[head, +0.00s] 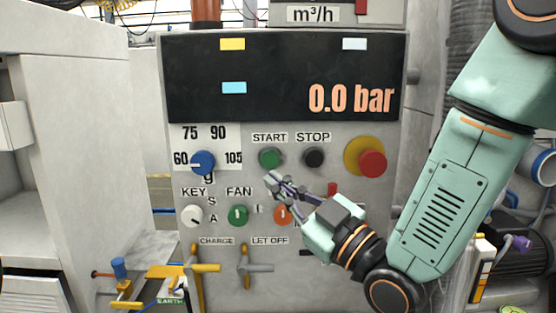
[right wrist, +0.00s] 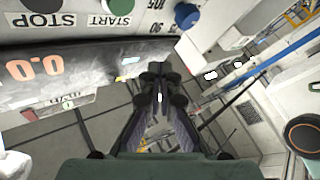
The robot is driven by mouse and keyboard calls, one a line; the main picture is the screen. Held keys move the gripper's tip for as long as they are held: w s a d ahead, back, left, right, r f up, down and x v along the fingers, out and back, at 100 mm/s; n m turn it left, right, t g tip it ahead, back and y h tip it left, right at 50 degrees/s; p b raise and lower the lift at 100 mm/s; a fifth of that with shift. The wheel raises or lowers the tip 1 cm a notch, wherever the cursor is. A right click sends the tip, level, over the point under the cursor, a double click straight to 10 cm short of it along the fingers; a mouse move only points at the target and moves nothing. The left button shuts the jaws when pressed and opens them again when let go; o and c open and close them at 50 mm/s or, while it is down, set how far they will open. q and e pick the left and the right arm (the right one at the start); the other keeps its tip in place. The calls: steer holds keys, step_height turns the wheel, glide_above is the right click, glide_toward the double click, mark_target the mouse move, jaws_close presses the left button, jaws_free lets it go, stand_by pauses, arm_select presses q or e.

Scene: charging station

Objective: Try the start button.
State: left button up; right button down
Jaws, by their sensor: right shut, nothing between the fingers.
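The green start button (head: 270,158) sits on the grey control panel (head: 345,225), under its START label. It also shows at the top edge of the right wrist view (right wrist: 124,5). My right gripper (head: 272,181) is shut and empty. In the head view its fingertips are just below the start button. In the right wrist view its closed fingers (right wrist: 158,76) show apart from the button in the picture; I cannot tell the exact gap to the panel. My left gripper is not in view.
The black stop button (head: 313,157) and a red button with a yellow ring (head: 371,163) sit to the right. A blue knob (head: 203,162) is to the left, a green fan switch (head: 238,215) below. The display (head: 285,80) reads 0.0 bar. Valve handles (head: 200,268) stick out low.

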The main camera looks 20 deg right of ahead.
mark_target(275, 167)
steer(key=w, duration=0.5)
steer(key=w+d, duration=0.1)
steer(key=w, duration=0.2)
steer(key=shift+w, duration=0.25)
steer(key=shift+w+d, duration=0.35)
steer(key=shift+d, duration=0.2)
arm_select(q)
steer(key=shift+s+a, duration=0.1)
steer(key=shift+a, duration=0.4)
arm_select(e)
steer(key=shift+w+a, duration=0.1)
stand_by(0.8)
